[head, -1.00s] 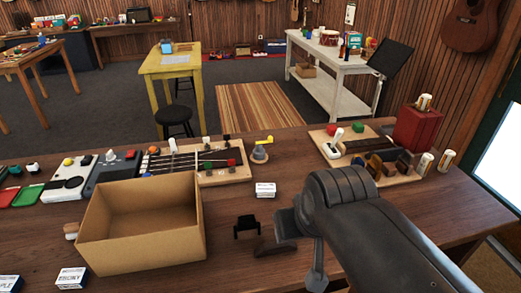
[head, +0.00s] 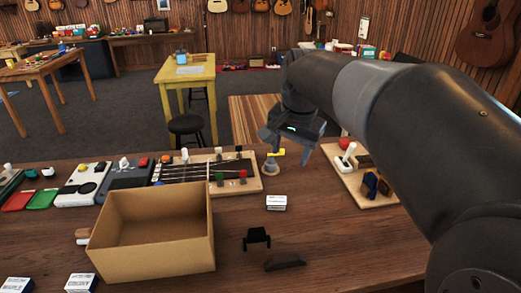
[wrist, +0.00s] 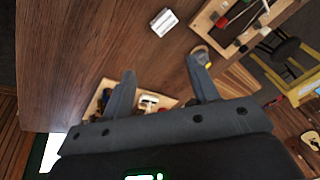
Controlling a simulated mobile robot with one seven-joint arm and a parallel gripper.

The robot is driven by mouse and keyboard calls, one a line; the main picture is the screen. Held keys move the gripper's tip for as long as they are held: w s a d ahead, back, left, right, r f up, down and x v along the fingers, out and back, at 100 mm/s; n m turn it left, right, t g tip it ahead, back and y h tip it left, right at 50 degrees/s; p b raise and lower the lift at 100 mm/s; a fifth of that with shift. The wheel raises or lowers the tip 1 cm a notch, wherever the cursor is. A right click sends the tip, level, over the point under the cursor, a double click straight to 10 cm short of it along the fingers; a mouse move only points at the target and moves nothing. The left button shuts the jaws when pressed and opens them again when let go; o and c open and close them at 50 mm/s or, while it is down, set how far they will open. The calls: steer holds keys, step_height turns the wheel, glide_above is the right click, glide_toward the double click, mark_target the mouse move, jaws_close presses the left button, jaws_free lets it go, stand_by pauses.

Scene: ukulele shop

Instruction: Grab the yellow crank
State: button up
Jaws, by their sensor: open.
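The yellow crank (head: 277,153) is a small yellow handle on a grey, rounded base. It stands on the wooden bench (head: 330,240), just right of the fretboard panel (head: 245,184). My gripper (head: 287,146) is open and empty, with its fingers above and right of the crank in the head view. In the wrist view my gripper (wrist: 160,68) has its two fingers spread wide. The crank's grey base (wrist: 199,52) shows there beside the right finger, which partly hides it; the space between the fingers shows bench and parts of a board.
A white labelled box (head: 276,203) lies in front of the crank. An open cardboard box (head: 150,235) stands at front left. A wooden board with a white lever (head: 347,155) and other parts is to the right, partly behind my arm. Bare bench lies at front right.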

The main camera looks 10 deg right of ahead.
steer(key=w+f+m+g, duration=0.2)
steer(key=w+m, duration=0.3)
steer(key=w, duration=0.9)
steer(key=m+g, duration=0.1)
steer(key=m, duration=0.4)
glide_above(272, 162)
steer(key=f, duration=0.7)
steer(key=shift+w+f, duration=0.25)
steer(key=shift+f, duration=0.1)
steer(key=f, duration=1.1)
steer(key=shift+w+d, duration=0.1)
steer(key=shift+w, duration=0.2)
steer(key=shift+c, duration=0.5)
steer(key=c, duration=0.9)
steer(key=shift+c, duration=0.2)
steer(key=shift+r, duration=0.15)
